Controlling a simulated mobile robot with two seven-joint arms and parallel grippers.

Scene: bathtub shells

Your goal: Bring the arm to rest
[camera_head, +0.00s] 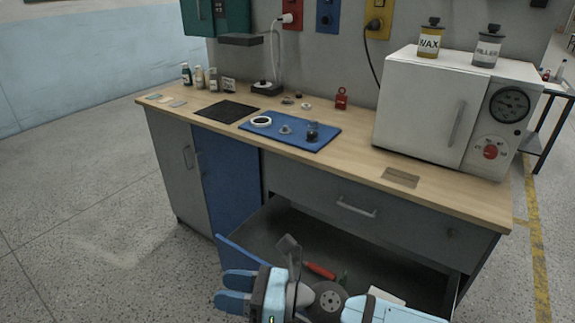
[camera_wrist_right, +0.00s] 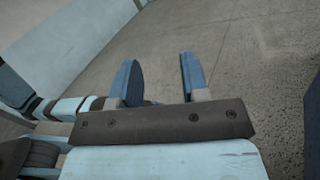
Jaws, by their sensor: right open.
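My right gripper (camera_head: 228,270) is low in the head view, in front of the cabinet by the open drawer. Its blue fingers point left. In the right wrist view its two fingers (camera_wrist_right: 157,82) stand apart with bare floor between and beyond them, and nothing is held. I cannot make out the left gripper's jaws there.
The drawer (camera_head: 250,232) stands open beneath the wooden worktop (camera_head: 350,165). A red-handled tool (camera_head: 319,270) lies inside, partly behind my arm. On the worktop are a blue mat (camera_head: 283,137) with small parts and a white oven (camera_head: 420,105). Floor at left is clear.

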